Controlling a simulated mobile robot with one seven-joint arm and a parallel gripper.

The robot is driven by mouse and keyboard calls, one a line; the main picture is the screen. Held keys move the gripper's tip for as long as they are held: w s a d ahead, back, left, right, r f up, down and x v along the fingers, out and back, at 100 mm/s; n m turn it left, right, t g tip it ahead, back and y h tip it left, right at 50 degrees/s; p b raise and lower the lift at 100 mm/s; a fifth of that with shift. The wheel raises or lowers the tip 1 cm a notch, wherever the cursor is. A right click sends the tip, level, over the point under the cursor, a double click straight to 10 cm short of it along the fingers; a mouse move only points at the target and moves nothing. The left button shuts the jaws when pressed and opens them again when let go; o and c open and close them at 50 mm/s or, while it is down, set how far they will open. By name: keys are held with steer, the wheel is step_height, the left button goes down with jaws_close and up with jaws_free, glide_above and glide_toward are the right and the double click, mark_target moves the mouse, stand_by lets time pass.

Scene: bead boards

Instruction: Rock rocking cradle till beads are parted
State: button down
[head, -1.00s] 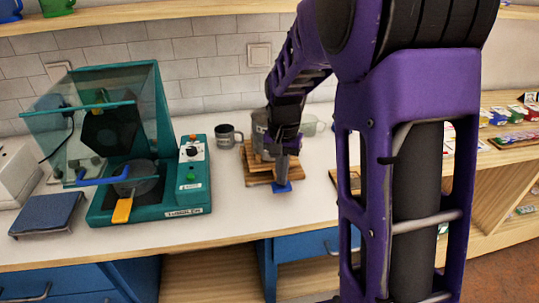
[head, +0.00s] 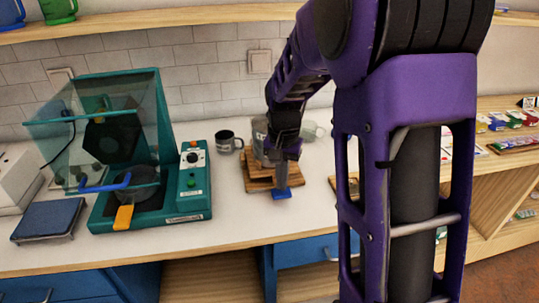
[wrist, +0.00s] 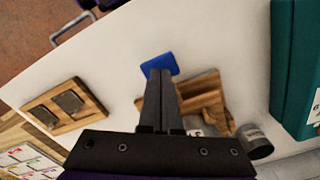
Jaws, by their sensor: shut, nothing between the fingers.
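The wooden piece on the bench, apparently the rocking cradle (head: 258,183), has a blue tab (head: 282,194) at its front. In the wrist view the wooden cradle (wrist: 208,97) lies partly behind my fingers, with the blue tab (wrist: 158,64) just beyond the fingertips. My gripper (wrist: 160,73) is shut and empty, its fingertips at the near edge of the blue tab; I cannot tell if they touch. In the head view my gripper (head: 283,178) is above the tab and hides part of the cradle. No beads can be made out.
A dark mug (head: 228,141) stands behind and left of the cradle. A teal machine (head: 190,205) with a clear lid fills the left side, beside a dark blue flat pad (head: 47,219). A wooden board with two dark recesses (wrist: 65,105) lies apart. Bench in front is clear.

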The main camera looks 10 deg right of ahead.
steer(key=shift+r, duration=0.45)
steer(key=shift+f+b, duration=1.35)
steer(key=shift+f, duration=0.85)
steer(key=shift+r+p, duration=1.9)
steer(key=shift+r, duration=0.35)
steer(key=shift+f, duration=0.1)
